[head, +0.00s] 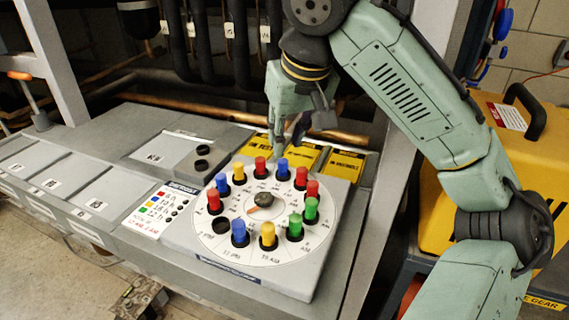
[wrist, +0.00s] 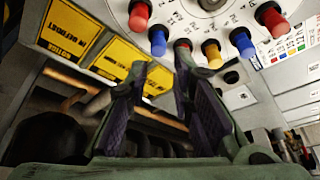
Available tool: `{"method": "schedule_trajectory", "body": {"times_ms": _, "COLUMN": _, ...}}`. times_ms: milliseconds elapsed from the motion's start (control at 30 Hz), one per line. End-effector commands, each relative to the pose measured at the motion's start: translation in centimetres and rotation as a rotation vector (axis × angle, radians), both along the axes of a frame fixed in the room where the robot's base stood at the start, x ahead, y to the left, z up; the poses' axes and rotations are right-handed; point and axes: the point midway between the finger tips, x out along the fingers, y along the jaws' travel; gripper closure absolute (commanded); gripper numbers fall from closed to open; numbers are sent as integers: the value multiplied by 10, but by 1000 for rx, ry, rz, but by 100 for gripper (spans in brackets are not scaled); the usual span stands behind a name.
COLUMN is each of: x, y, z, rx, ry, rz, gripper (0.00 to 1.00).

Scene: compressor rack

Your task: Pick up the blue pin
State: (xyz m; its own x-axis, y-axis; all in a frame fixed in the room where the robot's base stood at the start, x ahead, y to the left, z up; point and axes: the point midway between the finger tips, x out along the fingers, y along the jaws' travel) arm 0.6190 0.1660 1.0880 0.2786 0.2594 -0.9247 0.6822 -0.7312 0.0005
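Three blue pins stand upright in the round white dial board (head: 262,249). One blue pin (head: 282,168) is at the back edge, between two red pins. Another blue pin (head: 222,184) is at the left, and the third blue pin (head: 239,231) is at the front. My gripper (head: 288,145) is above and behind the back edge, pointing down. In the wrist view my gripper (wrist: 160,68) is open and empty. The back blue pin (wrist: 158,40) shows beyond the gap between its fingertips. The left blue pin (wrist: 242,42) is farther right there.
Red pins (head: 260,165), yellow pins (head: 267,236) and green pins (head: 311,208) share the ring closely. One right fingertip partly covers a red pin (wrist: 183,44) in the wrist view. A black knob (head: 264,200) sits mid-dial. Yellow labels (head: 313,157) and copper pipes lie behind.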

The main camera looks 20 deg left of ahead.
Motion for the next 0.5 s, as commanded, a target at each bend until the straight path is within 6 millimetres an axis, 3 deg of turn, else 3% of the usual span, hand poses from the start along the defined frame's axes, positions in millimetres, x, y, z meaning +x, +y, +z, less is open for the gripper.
{"method": "schedule_trajectory", "body": {"times_ms": 267, "x": 6, "y": 6, "z": -22, "rx": 2, "ry": 2, "rz": 1, "gripper": 78}}
{"method": "schedule_trajectory", "body": {"times_ms": 500, "x": 15, "y": 13, "z": -54, "rx": 1, "ry": 1, "rz": -1, "gripper": 78}}
